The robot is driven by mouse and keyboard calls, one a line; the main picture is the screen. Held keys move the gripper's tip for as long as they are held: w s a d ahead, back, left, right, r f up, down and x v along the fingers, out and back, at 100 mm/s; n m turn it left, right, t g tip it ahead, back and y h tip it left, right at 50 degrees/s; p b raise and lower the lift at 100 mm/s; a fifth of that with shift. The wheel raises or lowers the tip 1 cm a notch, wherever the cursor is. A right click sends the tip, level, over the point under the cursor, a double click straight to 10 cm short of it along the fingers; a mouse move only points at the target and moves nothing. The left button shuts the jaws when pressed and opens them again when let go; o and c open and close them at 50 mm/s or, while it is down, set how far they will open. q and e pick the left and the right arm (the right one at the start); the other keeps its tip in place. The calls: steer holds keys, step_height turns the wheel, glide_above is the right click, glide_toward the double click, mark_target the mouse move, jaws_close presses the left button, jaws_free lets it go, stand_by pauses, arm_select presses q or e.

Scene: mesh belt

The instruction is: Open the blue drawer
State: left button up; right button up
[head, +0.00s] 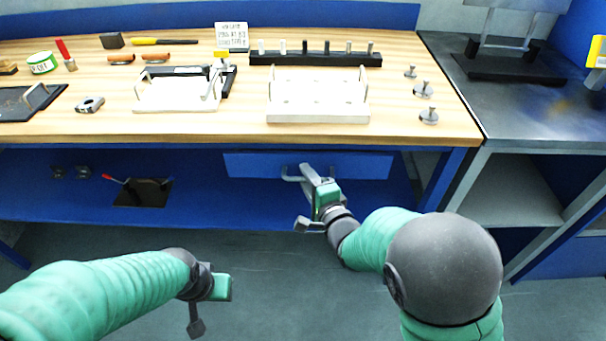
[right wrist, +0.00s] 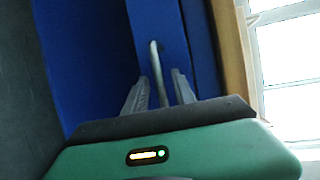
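The blue drawer (head: 360,165) sits under the wooden tabletop, and its front looks close to the table's frame. Its grey bar handle (head: 291,179) sticks out from the front. My right gripper (head: 308,174) is at the handle. In the right wrist view the handle (right wrist: 157,65) stands between the two fingers of the right gripper (right wrist: 159,88), which are apart, with a gap visible beside the bar. The blue drawer front (right wrist: 158,22) fills the area behind it.
The wooden tabletop (head: 240,130) above the drawer holds white fixtures, a black peg rack (head: 315,59) and several small parts. A blue lower shelf (head: 80,205) with a dark plate (head: 143,193) lies below. The floor in front (head: 270,275) is clear.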

steer(key=shift+d, duration=0.25)
steer(key=c, duration=0.3)
steer(key=shift+c, duration=1.3)
jaws_close()
steer(key=shift+a, duration=0.15)
steer(key=shift+s+a+f, duration=0.1)
steer(key=shift+s+f, duration=0.05)
